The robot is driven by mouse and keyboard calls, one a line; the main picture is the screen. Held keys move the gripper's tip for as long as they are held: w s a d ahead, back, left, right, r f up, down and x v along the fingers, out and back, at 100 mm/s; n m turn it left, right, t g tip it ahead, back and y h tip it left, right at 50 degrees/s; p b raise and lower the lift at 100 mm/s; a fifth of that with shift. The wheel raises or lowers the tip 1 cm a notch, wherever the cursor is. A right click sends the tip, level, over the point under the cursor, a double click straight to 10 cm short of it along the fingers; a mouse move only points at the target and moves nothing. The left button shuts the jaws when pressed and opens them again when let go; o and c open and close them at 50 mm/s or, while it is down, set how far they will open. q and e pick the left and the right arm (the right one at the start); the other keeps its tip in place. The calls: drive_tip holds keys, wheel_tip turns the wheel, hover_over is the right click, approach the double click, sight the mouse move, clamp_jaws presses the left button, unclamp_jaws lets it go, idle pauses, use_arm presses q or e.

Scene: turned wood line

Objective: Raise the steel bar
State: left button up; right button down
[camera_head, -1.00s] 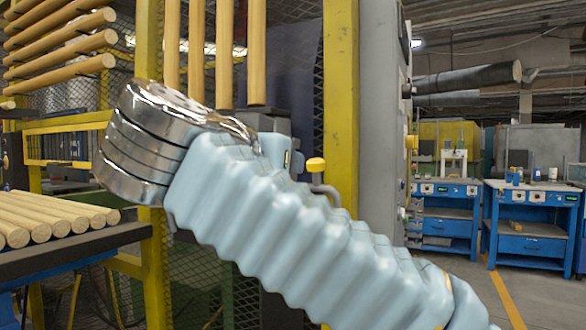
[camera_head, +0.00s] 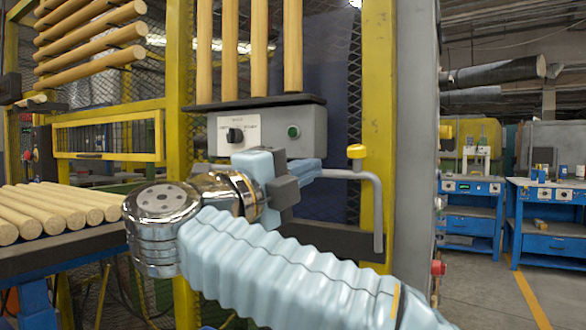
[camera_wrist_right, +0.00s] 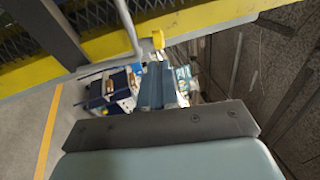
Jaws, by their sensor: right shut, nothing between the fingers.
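The steel bar (camera_head: 377,205) is a grey bent rod on the machine front. Its upper part runs level, then it bends and hangs down in front of the yellow post. Its left end is hidden behind my right gripper (camera_head: 318,170), which is shut and empty. The gripper's light blue and dark fingers point right, at the level part; I cannot tell if they touch it. In the right wrist view a grey rod (camera_wrist_right: 129,26), likely this bar, stands beyond the shut blue fingers. My left gripper is not in view.
A yellow knob (camera_head: 356,152) sits just above the bar. A grey control box (camera_head: 262,128) with a black switch and green button is behind the gripper. A yellow post (camera_head: 378,90) stands right. Wooden rods (camera_head: 60,205) lie on a rack at left.

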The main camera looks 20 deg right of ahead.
sight(351, 152)
drive_tip(key=p+x, duration=0.1)
drive_tip(key=x, duration=0.8)
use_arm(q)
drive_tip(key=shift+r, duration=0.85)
